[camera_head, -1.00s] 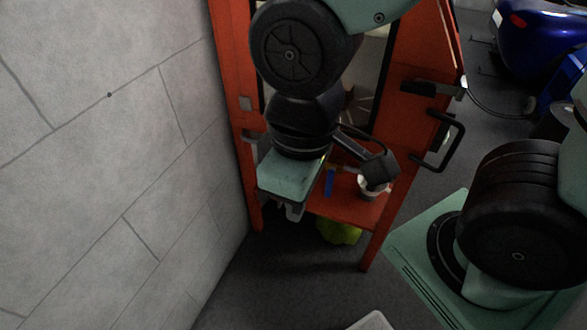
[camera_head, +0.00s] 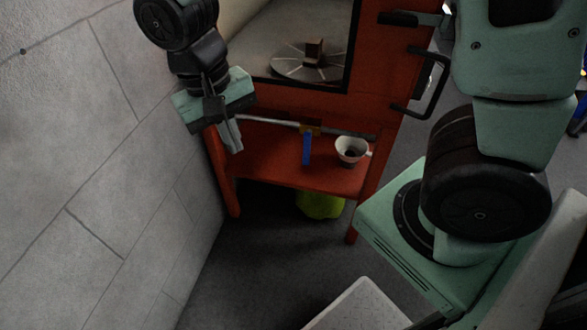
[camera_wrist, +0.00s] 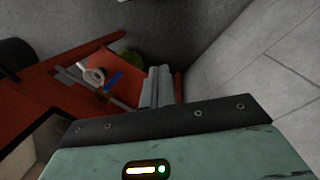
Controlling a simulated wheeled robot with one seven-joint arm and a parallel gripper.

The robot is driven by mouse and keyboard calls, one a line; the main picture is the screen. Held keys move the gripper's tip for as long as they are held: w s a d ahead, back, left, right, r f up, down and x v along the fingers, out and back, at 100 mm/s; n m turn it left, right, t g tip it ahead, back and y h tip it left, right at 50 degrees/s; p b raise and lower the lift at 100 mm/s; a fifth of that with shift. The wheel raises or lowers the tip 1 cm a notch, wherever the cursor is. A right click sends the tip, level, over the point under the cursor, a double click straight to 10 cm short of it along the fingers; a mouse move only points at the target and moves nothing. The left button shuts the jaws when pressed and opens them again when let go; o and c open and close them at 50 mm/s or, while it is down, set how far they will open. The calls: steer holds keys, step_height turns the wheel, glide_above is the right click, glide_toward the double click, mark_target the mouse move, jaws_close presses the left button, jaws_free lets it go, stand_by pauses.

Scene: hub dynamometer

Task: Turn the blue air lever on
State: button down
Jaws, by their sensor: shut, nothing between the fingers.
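The blue air lever (camera_head: 307,148) hangs down from a brass-coloured valve (camera_head: 311,127) on a grey pipe (camera_head: 268,122), above the red shelf of the machine. In the wrist view the lever (camera_wrist: 113,81) lies left of my fingers. My gripper (camera_head: 233,143) is shut and empty, left of the lever and apart from it, at the left end of the shelf near the wall. In the wrist view my gripper (camera_wrist: 159,75) shows its fingers together, pointing away from the camera.
A white cup (camera_head: 352,150) stands on the shelf (camera_head: 290,173) just right of the lever. A black handle (camera_head: 432,85) sticks out at the right. The grey block wall (camera_head: 90,150) is close on the left. A yellow-green object (camera_head: 320,205) lies below the shelf.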

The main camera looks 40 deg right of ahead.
mark_target(308, 147)
steer(key=w+d+f+m+h+b, duration=0.3)
steer(key=w+d+f+m+b, duration=0.2)
steer(key=w+d+f, duration=0.2)
steer(key=w+d+f+m+h+b, duration=0.2)
steer(key=w+d+f+m+b, duration=0.4)
steer(key=f, duration=0.5)
steer(key=w, duration=0.2)
steer(key=shift+w+d+f+h, duration=0.25)
steer(key=shift+w+d+h, duration=0.1)
steer(key=shift+w+h, duration=0.05)
steer(key=s+d+f+b, duration=0.3)
steer(key=s+d+f, duration=0.1)
steer(key=d+f, duration=0.4)
steer(key=shift+s+d, duration=0.15)
steer(key=shift+s, duration=0.15)
